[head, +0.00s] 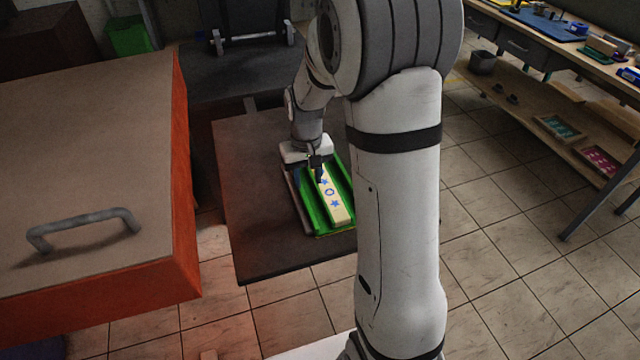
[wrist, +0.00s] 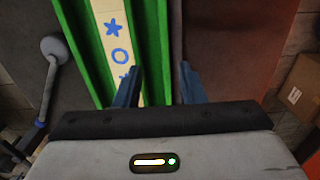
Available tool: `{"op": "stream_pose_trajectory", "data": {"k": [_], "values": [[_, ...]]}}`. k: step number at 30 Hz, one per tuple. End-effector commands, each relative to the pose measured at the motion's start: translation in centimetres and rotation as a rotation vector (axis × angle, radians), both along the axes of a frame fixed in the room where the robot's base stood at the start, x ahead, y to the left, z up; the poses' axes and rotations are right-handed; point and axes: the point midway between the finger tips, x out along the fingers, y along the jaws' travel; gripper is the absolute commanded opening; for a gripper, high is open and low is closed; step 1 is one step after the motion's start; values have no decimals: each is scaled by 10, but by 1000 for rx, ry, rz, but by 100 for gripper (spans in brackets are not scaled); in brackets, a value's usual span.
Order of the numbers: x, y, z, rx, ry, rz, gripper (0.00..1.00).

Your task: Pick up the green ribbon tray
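The green ribbon tray (head: 313,208) lies on a dark brown table top. A cream strip (head: 337,210) with blue stars and a ring lies along its middle channel. In the wrist view the tray (wrist: 152,45) runs away from me, with the cream strip (wrist: 118,50) on its left. My gripper (head: 318,170) is pointing down at the tray's far part in the head view. In the wrist view my gripper (wrist: 158,85) has its dark fingers apart, one on each side of the tray's right green wall. I cannot tell whether they touch it.
An orange-sided cabinet (head: 180,170) with a grey handle stands close on the left. A workbench (head: 530,50) with several small items stands at the right. A cardboard box (wrist: 298,90) shows in the wrist view. Tiled floor is clear right of my arm.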

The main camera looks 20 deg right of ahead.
Motion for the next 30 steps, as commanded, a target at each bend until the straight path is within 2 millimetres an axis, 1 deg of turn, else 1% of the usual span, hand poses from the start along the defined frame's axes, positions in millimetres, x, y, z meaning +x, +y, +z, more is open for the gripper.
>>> {"op": "stream_pose_trajectory", "data": {"k": [1, 7, 12, 15, 23, 30], "values": [[-1, 0, -7, 0, 3, 0, 36], [-4, 5, -30, 0, 4, 0, 36], [-6, 8, -55, 0, 3, -1, 36], [-6, 8, -64, 0, 2, -1, 36], [-5, 7, -66, 0, 0, -2, 36], [-5, 7, -66, 0, 0, -2, 17]]}}
